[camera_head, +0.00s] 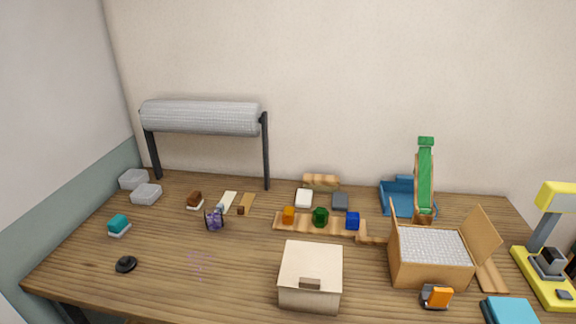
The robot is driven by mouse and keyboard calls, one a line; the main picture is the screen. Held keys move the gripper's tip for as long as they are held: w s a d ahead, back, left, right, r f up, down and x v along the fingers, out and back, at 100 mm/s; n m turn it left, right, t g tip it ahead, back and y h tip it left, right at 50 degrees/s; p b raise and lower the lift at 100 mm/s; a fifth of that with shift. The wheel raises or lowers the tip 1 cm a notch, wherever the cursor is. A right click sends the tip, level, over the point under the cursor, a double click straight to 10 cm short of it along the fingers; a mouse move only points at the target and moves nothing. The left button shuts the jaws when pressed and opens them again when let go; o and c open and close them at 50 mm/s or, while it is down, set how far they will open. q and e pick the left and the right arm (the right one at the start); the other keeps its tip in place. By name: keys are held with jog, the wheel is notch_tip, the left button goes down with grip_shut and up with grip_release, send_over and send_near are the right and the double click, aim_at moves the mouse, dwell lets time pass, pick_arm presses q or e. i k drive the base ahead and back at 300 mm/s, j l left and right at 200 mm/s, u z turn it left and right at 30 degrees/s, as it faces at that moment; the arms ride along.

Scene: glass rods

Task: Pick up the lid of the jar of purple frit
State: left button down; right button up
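A small purple item (214,219), which looks like the jar of purple frit, stands left of the middle of the table, with dark parts around it. It is too small to make out its lid clearly. Faint purple specks (200,264) lie scattered on the table in front of it. Neither of my grippers shows in the head view.
A roll on a black stand (200,118) is behind. An orange piece (288,215), a green piece (320,217) and a blue piece (352,221) sit on a wooden strip. A closed box (310,277), an open carton (432,272) and a black mouse-like object (126,264) stand nearer.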

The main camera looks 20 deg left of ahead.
aim_at(125, 264)
jog(key=u, duration=1.2)
